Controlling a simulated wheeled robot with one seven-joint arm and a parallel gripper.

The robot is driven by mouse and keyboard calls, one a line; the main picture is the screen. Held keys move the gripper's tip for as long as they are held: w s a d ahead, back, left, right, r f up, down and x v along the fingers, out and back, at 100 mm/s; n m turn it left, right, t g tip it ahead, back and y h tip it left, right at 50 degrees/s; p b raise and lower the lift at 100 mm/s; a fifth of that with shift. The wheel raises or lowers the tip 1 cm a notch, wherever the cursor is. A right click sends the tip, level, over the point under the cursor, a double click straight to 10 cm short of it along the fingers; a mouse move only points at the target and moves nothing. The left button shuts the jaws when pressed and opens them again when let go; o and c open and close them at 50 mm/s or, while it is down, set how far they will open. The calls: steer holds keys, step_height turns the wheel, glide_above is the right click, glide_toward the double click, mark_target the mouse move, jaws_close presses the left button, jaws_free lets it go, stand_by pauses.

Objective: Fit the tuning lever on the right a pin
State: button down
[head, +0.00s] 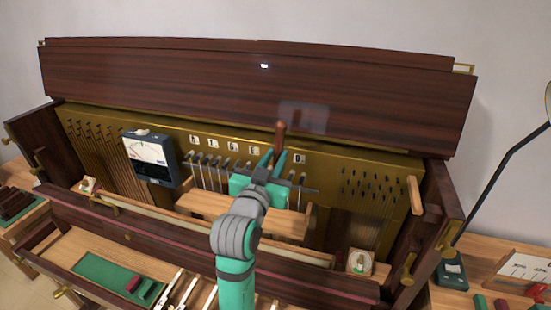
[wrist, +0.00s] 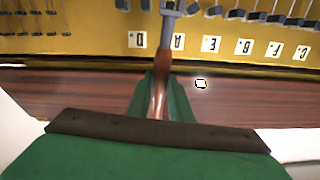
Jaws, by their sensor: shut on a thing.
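The tuning lever (head: 280,136) has a reddish-brown wooden handle and a grey metal shaft. My gripper (head: 269,162) is shut on its handle in front of the brass pin plate. In the wrist view the handle (wrist: 159,98) lies between my green fingers (wrist: 161,84). The shaft (wrist: 168,32) runs up past the A label (wrist: 178,42) to the row of grey pins. Its head is among the pins beside that label, between neighbouring pins. I cannot tell whether it sits around a pin or just beside one. The head camera's view of that spot is blocked by my gripper.
More pins and letter labels, such as D (head: 299,159), line the brass plate (head: 330,170). A dark meter (head: 150,158) stands at the left. A wooden rail (head: 205,205) runs below the pins. The raised dark lid (head: 250,80) is behind.

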steer(key=shift+x, duration=1.3)
stand_by(0.4)
steer(key=c, duration=0.8)
jaws_free()
steer(key=v, duration=0.9)
